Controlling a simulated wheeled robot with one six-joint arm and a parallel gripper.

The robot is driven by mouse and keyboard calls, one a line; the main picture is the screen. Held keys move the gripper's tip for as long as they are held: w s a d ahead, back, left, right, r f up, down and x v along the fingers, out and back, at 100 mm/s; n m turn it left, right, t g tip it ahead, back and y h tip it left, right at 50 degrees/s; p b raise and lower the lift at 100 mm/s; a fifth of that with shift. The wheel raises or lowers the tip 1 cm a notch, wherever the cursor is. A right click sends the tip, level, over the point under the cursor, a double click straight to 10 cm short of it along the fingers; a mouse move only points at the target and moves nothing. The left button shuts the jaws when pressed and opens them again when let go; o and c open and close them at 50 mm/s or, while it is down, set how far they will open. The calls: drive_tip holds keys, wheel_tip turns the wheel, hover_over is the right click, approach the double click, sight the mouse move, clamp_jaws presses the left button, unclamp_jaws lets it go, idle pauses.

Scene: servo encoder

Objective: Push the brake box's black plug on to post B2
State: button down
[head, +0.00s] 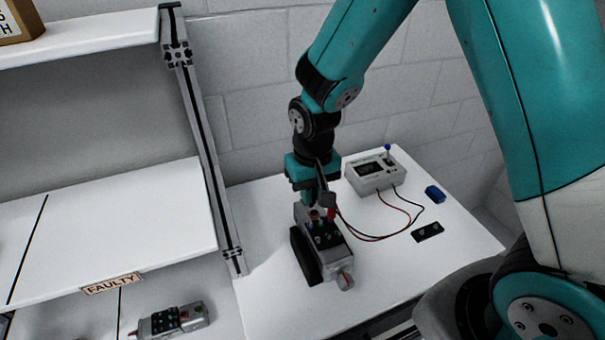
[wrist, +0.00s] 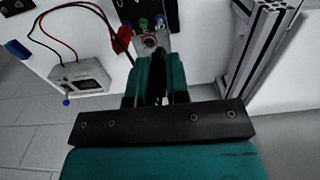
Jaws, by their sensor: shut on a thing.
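The brake box (head: 377,172) is a pale box with a dark display and a blue-knobbed lever; it also shows in the wrist view (wrist: 82,76). A red and a black lead run from it to the servo unit (head: 338,262), a grey unit with a black terminal face and coloured posts. The red plug (wrist: 123,38) is at the unit's post end; whether it is seated is unclear. My gripper (head: 316,203) is over that end, shut on the black plug (wrist: 158,84), a dark piece between the fingers, mostly hidden. Post labels, B2 included, are unreadable.
A blue block (head: 434,194) and a small black plate (head: 428,232) lie on the white bench at right. A metal upright (head: 205,150) stands left. A second servo unit (head: 170,320) lies beneath the FAULTY label (head: 112,284). The bench's front right is clear.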

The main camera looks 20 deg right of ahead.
sight(311, 225)
drive_tip(key=shift+w, duration=0.1)
drive_tip(key=shift+f+b, duration=0.75)
drive_tip(key=shift+f, duration=0.1)
drive_tip(key=shift+f+b, duration=2.1)
drive_tip(key=shift+f, duration=0.6)
drive_tip(key=shift+f, duration=0.15)
drive_tip(key=c, duration=1)
unclamp_jaws()
